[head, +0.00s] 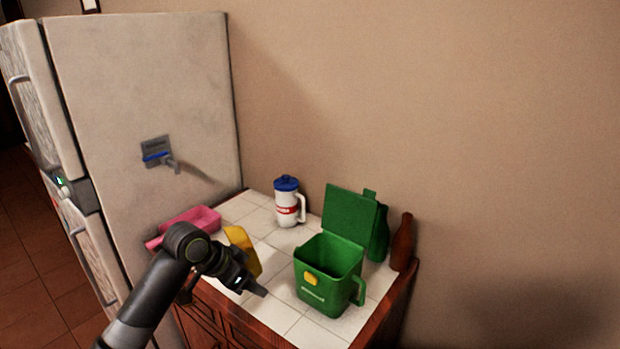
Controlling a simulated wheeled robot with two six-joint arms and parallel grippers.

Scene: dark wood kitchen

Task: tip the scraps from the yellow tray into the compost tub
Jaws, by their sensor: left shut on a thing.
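The yellow tray (243,249) stands steeply tilted at the left-middle of the tiled counter, partly hidden behind my left gripper. My left gripper (250,284) is shut on the yellow tray, though the arm covers the point of contact. I cannot see any scraps, and I cannot tell whether the tray touches the counter. The green compost tub (326,285) stands upright to the right of the tray and gripper, apart from them. Its lid is raised at the back, and its inside looks dark. My right gripper is not in view.
A pink container (193,219) sits at the counter's left, by the fridge (150,110). A white jug with a blue lid (287,204) stands behind. A green bottle (380,235) and a brown bottle (402,244) stand right of the tub. Bare tiles lie between jug and tray.

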